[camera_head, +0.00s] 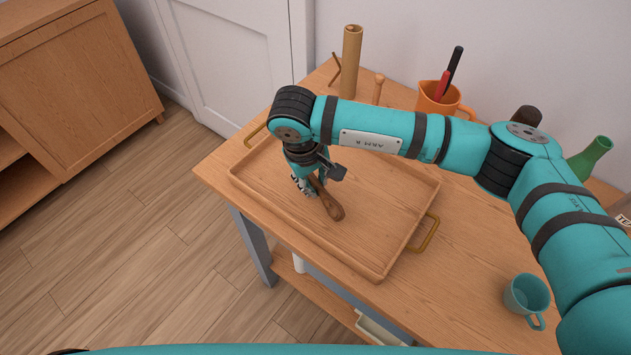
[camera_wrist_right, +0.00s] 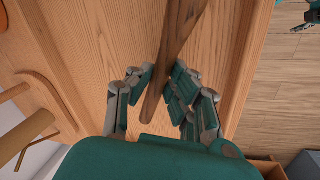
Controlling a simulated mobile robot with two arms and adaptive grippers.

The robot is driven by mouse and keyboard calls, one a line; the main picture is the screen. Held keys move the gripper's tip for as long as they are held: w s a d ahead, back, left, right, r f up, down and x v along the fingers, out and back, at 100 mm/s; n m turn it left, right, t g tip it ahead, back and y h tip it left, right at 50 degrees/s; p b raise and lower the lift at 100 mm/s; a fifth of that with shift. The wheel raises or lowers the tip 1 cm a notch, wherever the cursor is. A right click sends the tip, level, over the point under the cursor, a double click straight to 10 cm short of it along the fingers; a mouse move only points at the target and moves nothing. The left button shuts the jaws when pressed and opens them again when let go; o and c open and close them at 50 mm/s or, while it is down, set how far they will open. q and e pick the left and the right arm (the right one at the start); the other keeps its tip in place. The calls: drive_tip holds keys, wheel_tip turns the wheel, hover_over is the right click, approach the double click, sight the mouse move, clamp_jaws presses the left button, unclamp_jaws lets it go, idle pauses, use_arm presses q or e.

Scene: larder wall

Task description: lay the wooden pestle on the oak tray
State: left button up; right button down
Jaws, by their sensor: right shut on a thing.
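The dark brown wooden pestle (camera_head: 328,201) is in my right gripper (camera_head: 309,184), over the middle of the oak tray (camera_head: 378,265). Its rounded thick end points toward the tray's near side. In the right wrist view, the pestle (camera_wrist_right: 177,40) runs between the closed fingers of the right gripper (camera_wrist_right: 163,88), with the wood surface behind it. The pestle is very low over the tray floor; I cannot tell whether it touches. A small teal and grey piece at the wrist view's upper right corner looks like my left gripper (camera_wrist_right: 312,16); its jaws are unclear.
The wooden table (camera_head: 460,265) also bears a teal mug (camera_head: 527,294), an orange cup (camera_head: 440,101) with pens, a tall wooden cylinder (camera_head: 351,62) and a green bottle (camera_head: 590,158). The tray has raised rims and brass handles. A wooden cabinet (camera_head: 75,80) stands at left.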

wheel_tip(320, 180, down, 2)
drive_tip(key=shift+f+p, duration=0.1)
drive_tip(key=shift+p, duration=0.25)
drive_tip(key=shift+f, duration=0.1)
drive_tip(key=shift+f+b, duration=0.2)
drive_tip(key=shift+b, duration=0.15)
drive_tip(key=c, duration=1.3)
unclamp_jaws()
use_arm(q)
drive_tip(key=shift+s+r, duration=0.3)
drive_tip(key=shift+s, duration=0.5)
use_arm(e)
drive_tip(key=shift+o, duration=0.2)
drive_tip(key=shift+r, duration=0.1)
